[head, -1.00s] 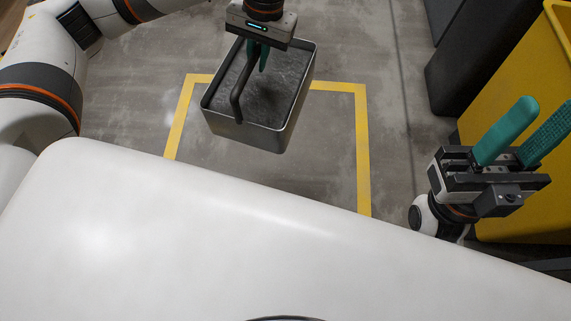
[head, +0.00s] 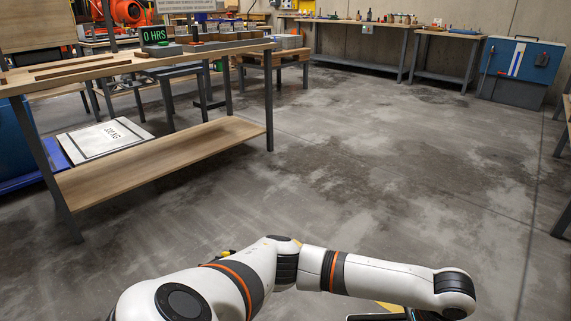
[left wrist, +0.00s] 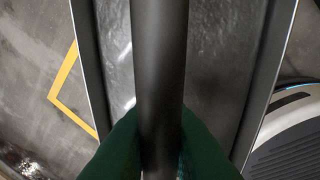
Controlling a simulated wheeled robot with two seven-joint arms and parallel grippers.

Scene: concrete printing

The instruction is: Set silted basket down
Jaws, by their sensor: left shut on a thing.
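The silted basket (left wrist: 88,70) fills much of the left wrist view, a metal tub with wet grey silt inside. Its dark bar handle (left wrist: 160,60) runs down the middle of that view. My left gripper (left wrist: 160,138) has its green fingers closed on this handle from both sides. Yellow floor marking (left wrist: 66,75) shows left of the basket; I cannot tell how high the basket is above the floor. My right gripper is in neither current view.
A wooden workbench (head: 165,160) with a lower shelf stands at the left, with a 0 HRS display (head: 154,36) on top. More benches (head: 390,32) and a blue cabinet (head: 520,62) line the back. The concrete floor (head: 380,170) between is open.

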